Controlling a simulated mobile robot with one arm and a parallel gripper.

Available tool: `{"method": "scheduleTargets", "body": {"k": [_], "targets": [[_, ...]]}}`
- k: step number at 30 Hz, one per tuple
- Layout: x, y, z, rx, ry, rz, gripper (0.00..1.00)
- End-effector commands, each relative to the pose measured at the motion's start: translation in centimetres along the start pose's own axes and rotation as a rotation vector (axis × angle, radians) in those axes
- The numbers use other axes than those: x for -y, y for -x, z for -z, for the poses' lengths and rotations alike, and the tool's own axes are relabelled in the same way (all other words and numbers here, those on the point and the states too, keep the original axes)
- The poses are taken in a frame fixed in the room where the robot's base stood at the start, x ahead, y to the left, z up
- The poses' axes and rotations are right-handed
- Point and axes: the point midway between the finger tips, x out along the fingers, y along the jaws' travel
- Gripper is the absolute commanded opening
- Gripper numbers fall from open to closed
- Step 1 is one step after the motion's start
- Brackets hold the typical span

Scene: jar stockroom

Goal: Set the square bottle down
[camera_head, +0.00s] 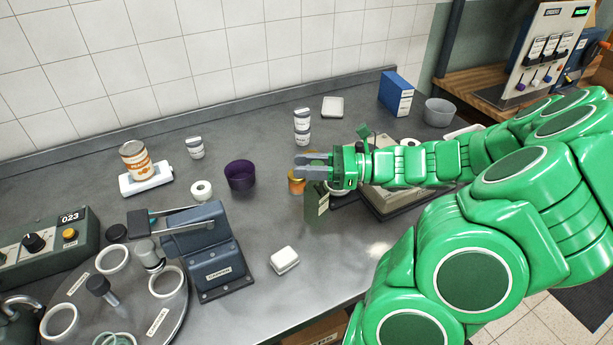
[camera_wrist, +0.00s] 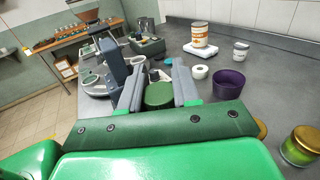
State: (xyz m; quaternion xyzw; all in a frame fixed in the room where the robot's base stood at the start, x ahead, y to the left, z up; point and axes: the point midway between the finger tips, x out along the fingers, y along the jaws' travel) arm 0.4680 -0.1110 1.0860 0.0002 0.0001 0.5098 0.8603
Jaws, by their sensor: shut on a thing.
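My gripper (camera_head: 301,164) reaches in from the right over the steel counter, its grey fingers pointing left. It is shut on the square bottle (camera_head: 318,200), a dark green body with a pale label, hanging below the fingers and looking roughly upright. In the wrist view, the bottle's round green top (camera_wrist: 159,95) sits between the two fingers of my gripper (camera_wrist: 159,70). The bottle's upper part is hidden by the gripper in the head view. I cannot tell whether its base touches the counter.
A grey device (camera_head: 214,250) and white box (camera_head: 284,260) stand in front. Clear counter lies between them.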

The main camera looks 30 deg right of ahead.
Motion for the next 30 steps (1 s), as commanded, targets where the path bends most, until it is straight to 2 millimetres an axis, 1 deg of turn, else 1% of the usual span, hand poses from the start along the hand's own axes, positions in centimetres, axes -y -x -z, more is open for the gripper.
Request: {"method": "scheduleTargets", "body": {"k": [8,15,18,30], "targets": [[0.6,-0.3,0.8,0.001,0.000,-0.002,0.00],[0.7,-0.3,3.2,0.002,-0.002,-0.002,0.00],[0.6,-0.3,3.8,0.002,-0.002,-0.002,0.00],[0.6,-0.3,4.1,0.001,0.000,-0.002,0.00]]}}
